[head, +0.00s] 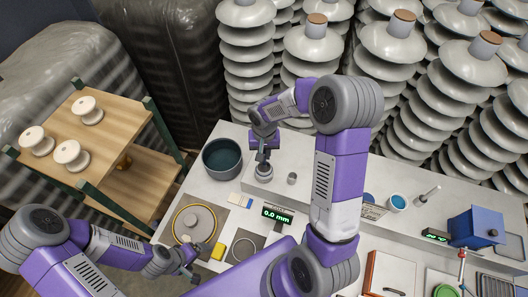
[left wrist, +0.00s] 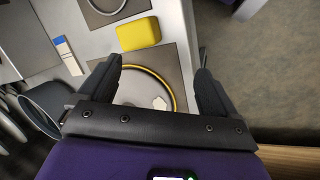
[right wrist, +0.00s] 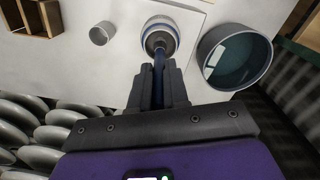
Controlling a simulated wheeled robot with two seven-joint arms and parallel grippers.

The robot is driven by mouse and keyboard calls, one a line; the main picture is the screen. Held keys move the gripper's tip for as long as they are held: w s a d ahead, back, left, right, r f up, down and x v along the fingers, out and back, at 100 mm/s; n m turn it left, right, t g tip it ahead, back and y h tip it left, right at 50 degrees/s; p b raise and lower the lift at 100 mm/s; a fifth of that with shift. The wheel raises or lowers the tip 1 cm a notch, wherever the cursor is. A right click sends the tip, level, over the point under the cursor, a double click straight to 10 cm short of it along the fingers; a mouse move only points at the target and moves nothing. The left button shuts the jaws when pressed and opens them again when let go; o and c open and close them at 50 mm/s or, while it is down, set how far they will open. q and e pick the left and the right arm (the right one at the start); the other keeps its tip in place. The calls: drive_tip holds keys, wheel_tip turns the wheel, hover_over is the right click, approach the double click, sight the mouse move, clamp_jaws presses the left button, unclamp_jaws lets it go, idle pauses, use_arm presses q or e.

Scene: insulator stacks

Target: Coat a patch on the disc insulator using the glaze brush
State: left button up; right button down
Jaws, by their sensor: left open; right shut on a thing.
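The grey disc insulator (head: 203,221) lies inside a yellow ring on a dark mat, at the left of the table. In the left wrist view the disc (left wrist: 135,92) is partly hidden by my gripper, and an irregular pale patch (left wrist: 160,103) shows on it. My left gripper (left wrist: 158,65) is open and empty beside the disc. My right gripper (right wrist: 159,74) is shut on the blue handle of the glaze brush (right wrist: 158,62). The brush's lower end is at the mouth of a white, blue-rimmed jar (right wrist: 171,27); its bristles are hidden.
A yellow sponge (head: 217,251) lies beside the mat. A dark bowl of teal liquid (head: 222,158) stands left of the jar. A gauge reads 0.0 mm (head: 277,214). A small grey cup (head: 292,178) stands right of the jar. Tall insulator stacks (head: 245,60) fill the back.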

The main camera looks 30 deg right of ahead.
drive_tip(key=shift+r+p, duration=1.95)
drive_tip(key=shift+r, duration=1.4)
drive_tip(key=shift+f, duration=0.1)
